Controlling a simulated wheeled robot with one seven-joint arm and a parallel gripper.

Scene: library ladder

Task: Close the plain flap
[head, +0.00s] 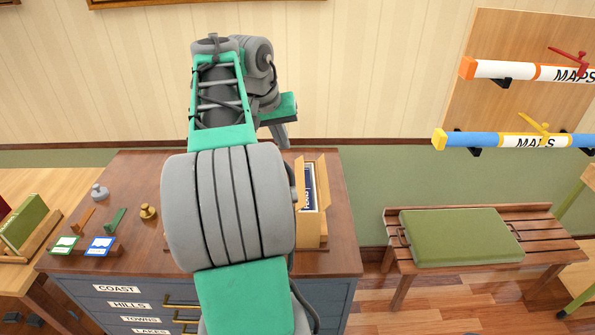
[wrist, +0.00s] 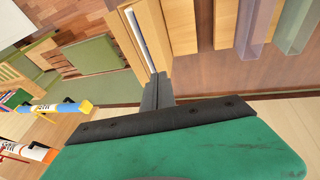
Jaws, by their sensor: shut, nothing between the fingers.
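A tan box (head: 312,235) stands on the right part of the desk top, with dark blue and white contents (head: 309,187) inside. An upright tan flap (head: 323,190) shows at its right side, and another narrow upright panel (head: 299,182) at its left. I cannot tell which flap is the plain one. My gripper (head: 279,134) is above and behind the box, partly hidden by my arm. In the wrist view my gripper (wrist: 160,78) is shut and empty, its tips close to a tan panel (wrist: 128,38) of the box; I cannot tell whether they touch.
My arm hides the middle of the desk (head: 130,180). Small weights and cards stand at its left. A bench with a green cushion (head: 460,236) is to the right. Map tubes (head: 520,139) hang on the right wall. Open floor lies between desk and bench.

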